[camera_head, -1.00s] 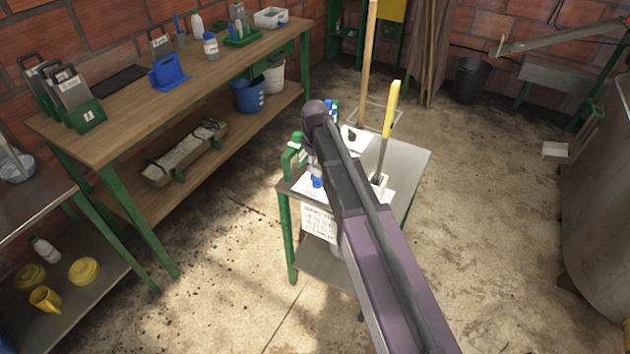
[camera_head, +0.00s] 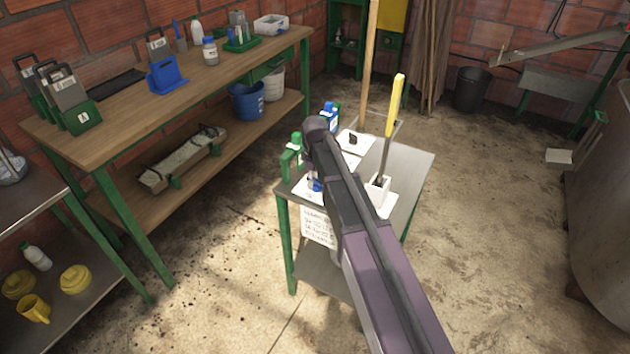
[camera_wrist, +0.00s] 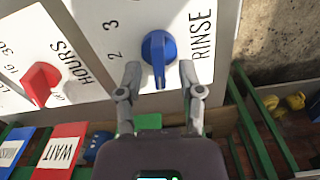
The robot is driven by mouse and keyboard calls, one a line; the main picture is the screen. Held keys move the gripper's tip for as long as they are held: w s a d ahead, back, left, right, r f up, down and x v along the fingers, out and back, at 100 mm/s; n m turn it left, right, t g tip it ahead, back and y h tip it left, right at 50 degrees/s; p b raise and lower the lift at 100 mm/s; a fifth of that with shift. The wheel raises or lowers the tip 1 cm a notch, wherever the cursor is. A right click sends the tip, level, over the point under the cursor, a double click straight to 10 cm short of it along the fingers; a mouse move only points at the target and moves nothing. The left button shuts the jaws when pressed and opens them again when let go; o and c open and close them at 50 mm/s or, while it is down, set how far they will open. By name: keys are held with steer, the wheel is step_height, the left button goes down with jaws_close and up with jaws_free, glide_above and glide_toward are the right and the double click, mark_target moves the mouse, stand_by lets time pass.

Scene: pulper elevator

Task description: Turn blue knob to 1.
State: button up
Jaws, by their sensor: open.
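The blue knob (camera_wrist: 158,50) sits on a white panel (camera_wrist: 100,30) marked RINSE in the wrist view. Its narrow handle points down in the picture. The numbers 2 and 3 show to its left; I cannot see a 1. My gripper (camera_wrist: 160,72) is open, with one finger on each side of the knob's handle. Gaps show between the fingers and the handle; I cannot tell the depth. In the head view, a bit of blue (camera_head: 316,185) shows beside my arm, which hides most of the panel.
A red knob (camera_wrist: 40,82) on an HOURS panel is to the left. Red WAIT (camera_wrist: 60,146) and blue cards lie below. On the small metal table, a yellow-handled tool (camera_head: 395,105) stands upright close to my arm. Open floor lies right of the table.

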jaws_close()
steer(key=shift+m, duration=0.3)
steer(key=m, duration=0.3)
steer(key=shift+d+m, duration=0.15)
steer(key=shift+m, duration=0.15)
steer(key=shift+d+m, duration=0.1)
steer(key=shift+m, duration=1.8)
jaws_free()
steer(key=shift+w, duration=0.1)
